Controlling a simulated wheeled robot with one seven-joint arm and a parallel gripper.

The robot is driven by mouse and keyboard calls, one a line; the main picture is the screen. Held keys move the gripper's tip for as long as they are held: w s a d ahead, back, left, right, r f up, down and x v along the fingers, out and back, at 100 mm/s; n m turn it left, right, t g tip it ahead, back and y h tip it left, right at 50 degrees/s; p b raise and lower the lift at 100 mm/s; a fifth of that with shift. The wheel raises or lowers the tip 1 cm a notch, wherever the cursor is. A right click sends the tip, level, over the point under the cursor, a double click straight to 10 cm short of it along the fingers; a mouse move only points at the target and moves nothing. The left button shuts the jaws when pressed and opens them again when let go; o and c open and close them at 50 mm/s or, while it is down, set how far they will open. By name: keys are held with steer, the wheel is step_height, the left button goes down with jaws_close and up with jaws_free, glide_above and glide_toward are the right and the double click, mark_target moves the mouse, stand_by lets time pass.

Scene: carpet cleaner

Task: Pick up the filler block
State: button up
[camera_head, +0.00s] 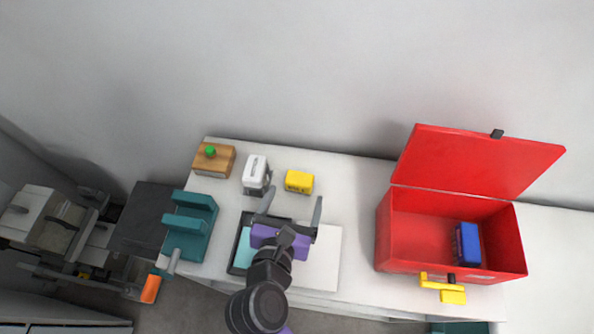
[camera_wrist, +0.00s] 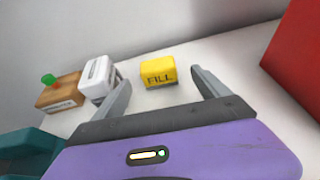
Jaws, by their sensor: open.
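The filler block is a small yellow block (camera_head: 299,181) on the white table top, near its back edge. In the wrist view the yellow block (camera_wrist: 158,72) reads "FILL" and shows between my two fingers, farther out than their tips. My gripper (camera_head: 292,203) has a purple body and grey fingers. It is open and empty, in front of the yellow block in the head view. In the wrist view my gripper's fingers (camera_wrist: 158,78) are spread wide. I cannot tell the exact gap from the fingertips to the block.
A white box (camera_head: 256,172) stands just left of the block, close to my left finger. A wooden box with a green knob (camera_head: 213,160) and a teal fixture (camera_head: 189,226) are farther left. An open red toolbox (camera_head: 397,240) holding a blue block (camera_head: 467,244) stands at right.

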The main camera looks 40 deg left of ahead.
mark_target(298, 186)
steer(key=shift+p+x, duration=0.35)
steer(key=shift+x, duration=3.2)
steer(key=shift+a+r, duration=0.15)
steer(key=c, duration=1.5)
steer(key=shift+r, duration=0.1)
step_height(298, 186, up, 20)
steer(key=shift+f+p, duration=0.1)
steer(key=shift+p, duration=0.35)
